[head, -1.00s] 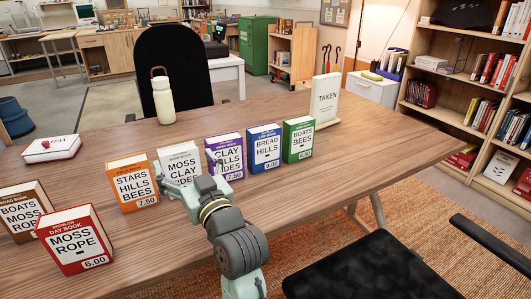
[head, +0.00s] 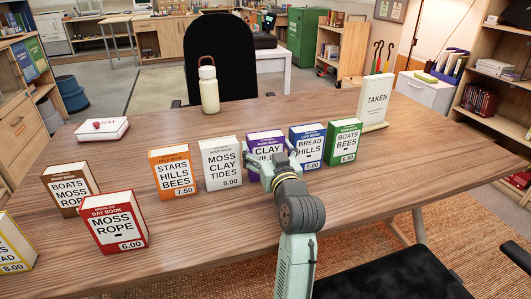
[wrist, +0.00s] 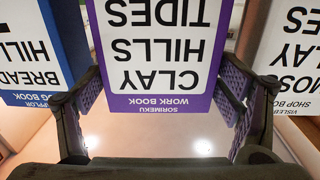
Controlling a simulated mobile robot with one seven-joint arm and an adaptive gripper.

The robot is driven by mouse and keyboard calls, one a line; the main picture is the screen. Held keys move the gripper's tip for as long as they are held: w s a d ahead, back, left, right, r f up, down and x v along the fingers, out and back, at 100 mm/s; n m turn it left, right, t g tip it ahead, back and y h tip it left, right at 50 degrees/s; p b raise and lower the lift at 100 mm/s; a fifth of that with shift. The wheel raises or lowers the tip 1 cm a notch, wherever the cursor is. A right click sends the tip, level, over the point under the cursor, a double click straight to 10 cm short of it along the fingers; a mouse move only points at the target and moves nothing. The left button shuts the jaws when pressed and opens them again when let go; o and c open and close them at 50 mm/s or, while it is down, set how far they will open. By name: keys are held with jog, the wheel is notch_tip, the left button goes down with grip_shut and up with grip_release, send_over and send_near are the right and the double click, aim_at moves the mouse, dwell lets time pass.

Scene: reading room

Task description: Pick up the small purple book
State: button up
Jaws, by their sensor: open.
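The small purple book (head: 263,136), with a white cover label, stands upright in the row on the table, between a white book and a blue one. My gripper (head: 270,163) is in front of it and hides its lower part in the head view. In the wrist view the purple book (wrist: 158,103) appears upside down with "CLAY HILLS TIDES" on it. My gripper (wrist: 161,92) is open there, one finger towards each side of the book. I cannot tell whether the pads touch it.
The white book (head: 220,164) stands close on the left, the blue book (head: 308,147) close on the right, and a green book (head: 343,142) beyond. An orange book (head: 174,173) is further left. A bottle (head: 208,92) stands behind the row.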

jog(key=shift+x, duration=0.95)
jog(key=c, duration=1)
